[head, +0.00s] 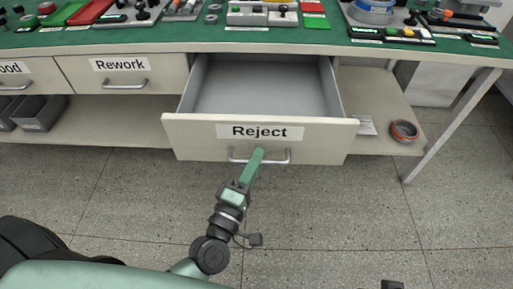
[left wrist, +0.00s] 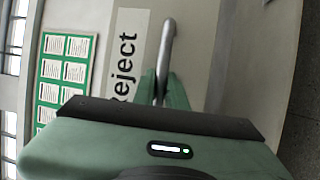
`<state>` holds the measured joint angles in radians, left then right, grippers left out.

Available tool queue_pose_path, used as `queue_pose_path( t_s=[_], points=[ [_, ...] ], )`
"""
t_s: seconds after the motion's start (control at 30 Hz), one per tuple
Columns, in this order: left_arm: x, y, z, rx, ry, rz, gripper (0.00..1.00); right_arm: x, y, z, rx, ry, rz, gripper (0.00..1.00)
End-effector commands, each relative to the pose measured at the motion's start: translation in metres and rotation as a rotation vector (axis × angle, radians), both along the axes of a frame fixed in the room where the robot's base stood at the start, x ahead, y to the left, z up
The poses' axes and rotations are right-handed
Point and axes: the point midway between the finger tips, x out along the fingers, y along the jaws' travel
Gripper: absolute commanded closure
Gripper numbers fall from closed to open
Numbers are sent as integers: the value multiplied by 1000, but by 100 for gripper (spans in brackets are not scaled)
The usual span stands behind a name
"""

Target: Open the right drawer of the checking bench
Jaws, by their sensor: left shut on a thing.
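The right drawer (head: 190,135), labelled "Reject", stands pulled out from the checking bench (head: 220,47), and its grey inside (head: 262,88) shows empty. My left gripper (head: 258,155) is shut on the drawer's bar handle (head: 280,161), near the middle of the bar. In the left wrist view the green fingers (left wrist: 163,90) close around the metal handle (left wrist: 167,45), beside the "Reject" label (left wrist: 125,60). My right gripper cannot be seen.
The "Rework" drawer (head: 75,77) and another drawer (head: 25,78) to its left are shut. A lower shelf (head: 385,100) holds a reddish ring-shaped item (head: 404,131) at the right. Bench leg (head: 450,125) stands right of the drawer. Floor in front is clear.

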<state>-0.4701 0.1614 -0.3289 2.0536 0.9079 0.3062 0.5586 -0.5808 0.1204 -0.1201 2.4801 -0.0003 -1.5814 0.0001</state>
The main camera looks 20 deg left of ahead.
Motion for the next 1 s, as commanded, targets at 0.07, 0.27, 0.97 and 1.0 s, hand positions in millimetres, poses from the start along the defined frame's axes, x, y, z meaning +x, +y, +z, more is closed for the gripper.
queue_pose_path(
  t_s=[0.07, 0.27, 0.97, 1.0],
  points=[
    [-3, -1, -1, 1, 2, -2, 100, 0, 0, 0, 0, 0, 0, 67],
    [-4, -1, -1, 0, 2, -1, 100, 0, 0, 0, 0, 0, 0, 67],
    [-25, 2, -6, 4, 4, -1, 79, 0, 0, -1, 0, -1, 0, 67],
    [-32, 2, -7, 3, 5, -3, 79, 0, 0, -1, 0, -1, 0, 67]
  ],
)
